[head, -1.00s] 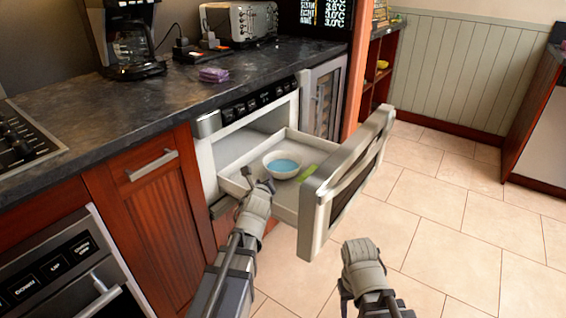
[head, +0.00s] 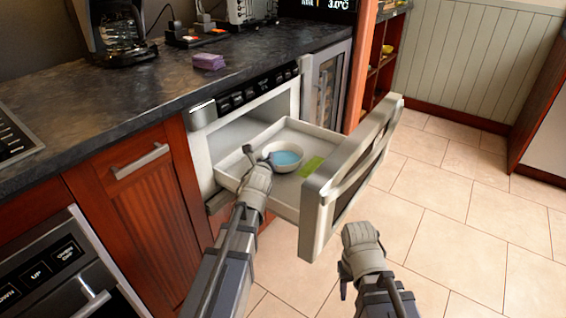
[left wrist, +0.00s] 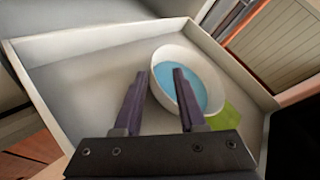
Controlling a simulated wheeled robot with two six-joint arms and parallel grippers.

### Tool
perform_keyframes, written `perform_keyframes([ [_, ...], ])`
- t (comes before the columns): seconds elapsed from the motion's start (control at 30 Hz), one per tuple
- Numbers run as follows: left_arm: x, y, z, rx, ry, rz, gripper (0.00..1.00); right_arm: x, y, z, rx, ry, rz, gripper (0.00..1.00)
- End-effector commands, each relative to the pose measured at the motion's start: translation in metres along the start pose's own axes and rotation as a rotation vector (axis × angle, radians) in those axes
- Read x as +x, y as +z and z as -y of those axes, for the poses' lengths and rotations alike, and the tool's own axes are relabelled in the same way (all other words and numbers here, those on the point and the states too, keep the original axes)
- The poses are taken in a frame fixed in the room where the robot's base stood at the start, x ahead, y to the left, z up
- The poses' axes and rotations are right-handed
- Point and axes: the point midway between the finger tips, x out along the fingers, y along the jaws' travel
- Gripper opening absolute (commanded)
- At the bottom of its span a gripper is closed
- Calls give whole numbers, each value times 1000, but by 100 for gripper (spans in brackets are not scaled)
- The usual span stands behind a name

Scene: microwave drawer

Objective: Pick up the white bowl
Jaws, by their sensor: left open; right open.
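The white bowl (head: 283,156), blue inside, sits upright in the open microwave drawer (head: 233,178). It also shows in the left wrist view (left wrist: 206,60), toward the right of the drawer floor. My left gripper (head: 258,154) is open at the bowl's near left side. In the left wrist view its two fingers (left wrist: 159,90) point toward the bowl, and the right finger overlaps the bowl's image. I cannot tell whether it touches the bowl. My right gripper (head: 346,288) hangs over the floor right of the drawer; its fingers are mostly hidden.
A flat green item (head: 311,166) lies in the drawer beside the bowl. The drawer's thick front panel (head: 352,175) stands on the right. The dark countertop (head: 160,90) holds a purple block (head: 208,62) and a coffee maker (head: 117,30). Tiled floor (head: 440,215) is clear at right.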

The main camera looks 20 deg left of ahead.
Motion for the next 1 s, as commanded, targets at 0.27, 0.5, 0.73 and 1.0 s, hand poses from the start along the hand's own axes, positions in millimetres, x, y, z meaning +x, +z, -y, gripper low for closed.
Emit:
perform_keyframes([
  [0.27,36,-4,-9,-2,1,0,40,19,-1,2,-3,-2,-1,50],
  [0.5,51,-1,-7,0,0,0,40,22,-2,3,-3,-2,-1,50],
  [0.73,50,-1,-7,0,0,0,29,21,-2,3,-3,-2,-1,50],
  [1.0,50,-1,-7,0,0,0,0,21,-2,3,-3,-2,-1,50],
])
